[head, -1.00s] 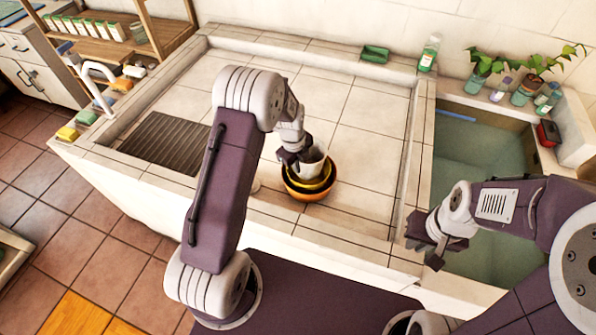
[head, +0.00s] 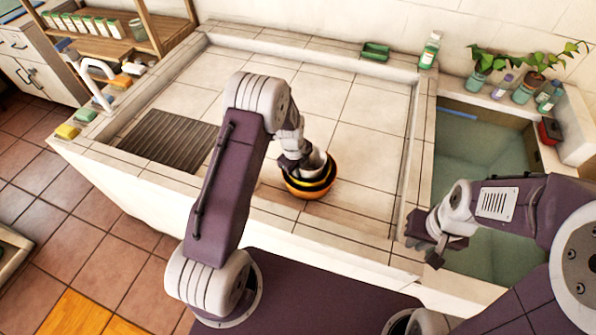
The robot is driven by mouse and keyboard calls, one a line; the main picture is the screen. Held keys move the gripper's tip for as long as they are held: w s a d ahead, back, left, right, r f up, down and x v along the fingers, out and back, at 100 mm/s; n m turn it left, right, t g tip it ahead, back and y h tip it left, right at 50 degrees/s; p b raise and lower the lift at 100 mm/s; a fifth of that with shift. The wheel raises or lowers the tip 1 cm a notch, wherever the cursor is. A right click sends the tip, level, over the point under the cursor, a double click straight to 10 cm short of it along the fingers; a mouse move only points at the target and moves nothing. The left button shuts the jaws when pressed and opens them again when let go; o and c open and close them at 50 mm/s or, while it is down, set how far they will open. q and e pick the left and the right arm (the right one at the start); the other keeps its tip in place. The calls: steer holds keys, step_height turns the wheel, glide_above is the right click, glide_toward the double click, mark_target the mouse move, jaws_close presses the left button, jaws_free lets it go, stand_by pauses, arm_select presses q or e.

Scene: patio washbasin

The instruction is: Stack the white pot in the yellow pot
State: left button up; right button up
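The white pot (head: 317,163) sits low inside the yellow pot (head: 329,181), on the tiled top in the middle of the head view. Whether the white pot's base touches the yellow pot is hidden. My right gripper (head: 431,247) is empty and appears open, near the front right, beside the water basin.
The tiled top (head: 370,120) is clear around the bowls. A ribbed drain area (head: 168,140) lies left. A green dish (head: 375,51) and a bottle (head: 429,50) stand on the back ledge. The water basin (head: 480,150) is right, with potted plants (head: 480,73) behind it.

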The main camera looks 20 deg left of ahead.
arm_select(q)
steer(key=shift+r, duration=0.15)
steer(key=shift+r+p, duration=0.35)
steer(key=shift+p, duration=0.1)
step_height(320, 180, up, 12)
steer(key=s, duration=0.2)
steer(key=s+r+n, duration=0.1)
steer(key=s+n, duration=1.7)
steer(key=n, duration=0.5)
steer(key=shift+r+b, duration=0.3)
steer(key=shift+b, duration=0.05)
steer(key=shift+s+a, duration=0.15)
